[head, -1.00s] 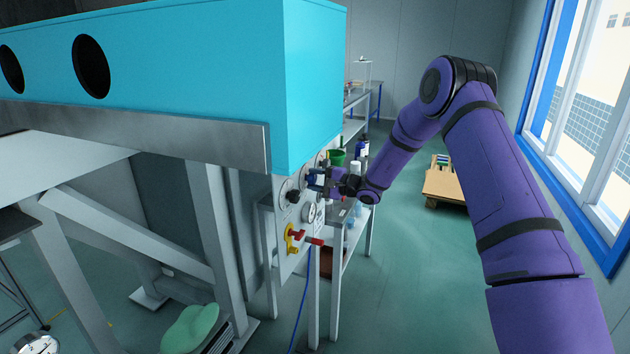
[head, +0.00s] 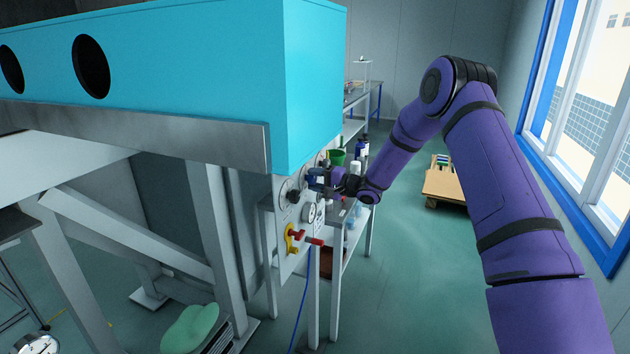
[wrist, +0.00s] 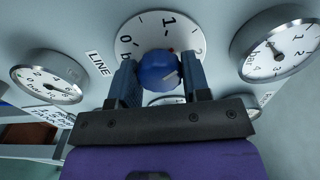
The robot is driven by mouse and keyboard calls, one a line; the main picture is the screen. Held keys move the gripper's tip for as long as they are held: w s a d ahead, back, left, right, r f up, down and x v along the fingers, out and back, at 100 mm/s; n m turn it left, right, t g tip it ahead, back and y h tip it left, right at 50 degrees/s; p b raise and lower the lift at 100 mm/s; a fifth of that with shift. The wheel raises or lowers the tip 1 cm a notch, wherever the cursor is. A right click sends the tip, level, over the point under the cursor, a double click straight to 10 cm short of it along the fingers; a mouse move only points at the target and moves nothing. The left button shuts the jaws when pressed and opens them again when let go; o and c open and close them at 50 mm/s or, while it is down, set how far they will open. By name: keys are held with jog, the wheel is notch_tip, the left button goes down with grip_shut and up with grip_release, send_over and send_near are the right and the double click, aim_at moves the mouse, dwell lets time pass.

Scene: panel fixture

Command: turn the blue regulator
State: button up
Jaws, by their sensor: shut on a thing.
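The blue regulator (wrist: 160,72) is a round blue knob with a pale mark on its face. It sits in front of a white dial (wrist: 150,33) with numbers, beside a LINE label, in the wrist view. My gripper (wrist: 160,80) is shut on the knob, with one blue finger on each side of it. In the head view my gripper (head: 322,178) reaches the panel from the right and largely hides the knob.
Gauges flank the knob at left (wrist: 48,77) and right (wrist: 278,51). Below on the panel (head: 284,258) are a black knob (head: 293,196) and a red-handled yellow valve (head: 296,236). A blue cabinet (head: 312,85) overhangs the panel. A shelf with bottles stands behind.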

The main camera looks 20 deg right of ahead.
jog(key=o, duration=0.9)
jog(key=v, duration=1.1)
jog(key=s+a+r+n+g+h, duration=0.25)
jog(key=s+a+r+g, duration=0.3)
jog(key=s+r, duration=0.4)
jog(key=s+a+r+n+g+h, duration=0.1)
jog(key=s+a+r+n+g, duration=0.3)
jog(key=s+a+r, duration=0.5)
jog(key=s+d+r+t+h, duration=0.1)
jog(key=s+d+h, duration=0.2)
jog(key=s, duration=0.6)
jog(key=s+d+r+n+t+h, duration=0.1)
jog(key=s+d+r+h, duration=0.1)
jog(key=s, duration=0.8)
jog(key=s+d+r+t+h, duration=0.1)
jog(key=s+d+h, duration=0.4)
jog(key=s, duration=0.5)
jog(key=shift+s+d+r+h, duration=0.15)
jog(key=shift+r+h, duration=0.1)
jog(key=shift+r, duration=0.1)
